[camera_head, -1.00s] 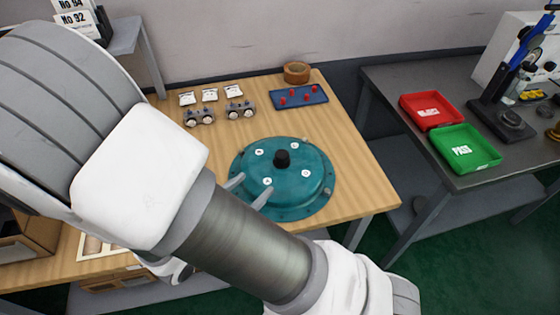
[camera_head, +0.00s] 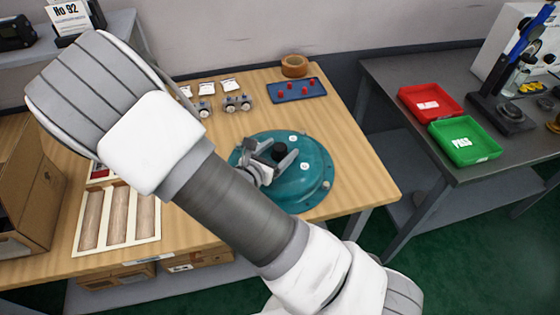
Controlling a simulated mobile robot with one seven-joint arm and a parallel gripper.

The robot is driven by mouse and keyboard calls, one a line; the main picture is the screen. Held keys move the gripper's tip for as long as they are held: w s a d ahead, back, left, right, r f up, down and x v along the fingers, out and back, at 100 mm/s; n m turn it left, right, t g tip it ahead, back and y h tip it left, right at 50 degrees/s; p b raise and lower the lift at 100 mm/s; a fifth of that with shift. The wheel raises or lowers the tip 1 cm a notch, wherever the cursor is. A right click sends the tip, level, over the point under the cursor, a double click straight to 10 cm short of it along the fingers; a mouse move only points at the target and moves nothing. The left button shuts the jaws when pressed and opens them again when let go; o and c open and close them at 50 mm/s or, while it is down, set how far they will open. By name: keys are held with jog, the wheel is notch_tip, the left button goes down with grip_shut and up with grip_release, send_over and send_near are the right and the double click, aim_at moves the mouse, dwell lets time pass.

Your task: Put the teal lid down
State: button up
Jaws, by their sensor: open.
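The teal lid (camera_head: 312,185) is a round, flanged dome with white round marks and a black knob (camera_head: 279,149) on top. It lies level near the front right of the wooden table; I cannot tell what is directly under it. My gripper (camera_head: 268,153) is over the lid's left half, its jaws apart at the knob, one finger on each side. I cannot tell whether the fingers touch the knob. The gripper covers the lid's left part.
Gauge-like parts (camera_head: 237,103) and a blue tray with red pieces (camera_head: 297,90) lie behind the lid. A wooden tray (camera_head: 157,240) lies at left. Red (camera_head: 430,104) and green (camera_head: 465,141) bins stand on the right bench. Bare tabletop lies right of the lid.

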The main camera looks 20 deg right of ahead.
jog(key=shift+w+d+f, duration=0.1)
jog(key=shift+w+d, duration=0.1)
grip_shut()
dwell(0.3)
dwell(0.9)
